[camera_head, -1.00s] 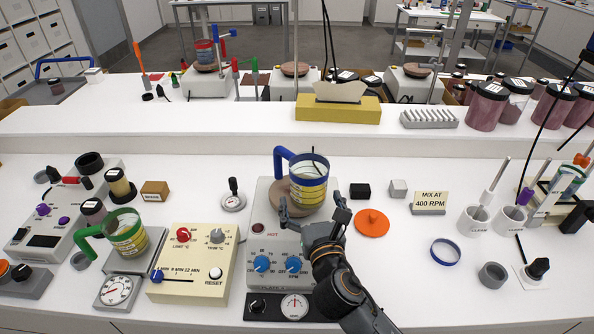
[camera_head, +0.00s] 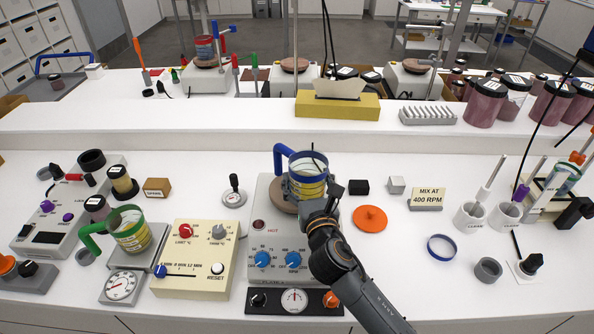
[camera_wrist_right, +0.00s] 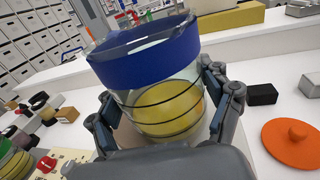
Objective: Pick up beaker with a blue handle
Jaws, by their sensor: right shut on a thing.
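The beaker with a blue handle (camera_head: 307,164) stands upright on the round plate of the hot plate stirrer (camera_head: 268,190). It has a blue rim band, dark ring lines and yellow contents, and its handle points to the left. My right gripper (camera_head: 318,200) is at its near side in the head view. In the right wrist view the two fingers (camera_wrist_right: 165,110) lie on either side of the beaker's glass body (camera_wrist_right: 165,100), shut on it below the blue band. The handle is hidden in the wrist view. My left gripper is not in view.
A green-handled beaker (camera_head: 130,232) stands at the left on a scale. A cream timer box (camera_head: 193,262) is left of the stirrer. An orange lid (camera_head: 370,218), black block (camera_head: 358,187) and grey cube (camera_head: 396,185) lie to the right. A raised shelf runs behind.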

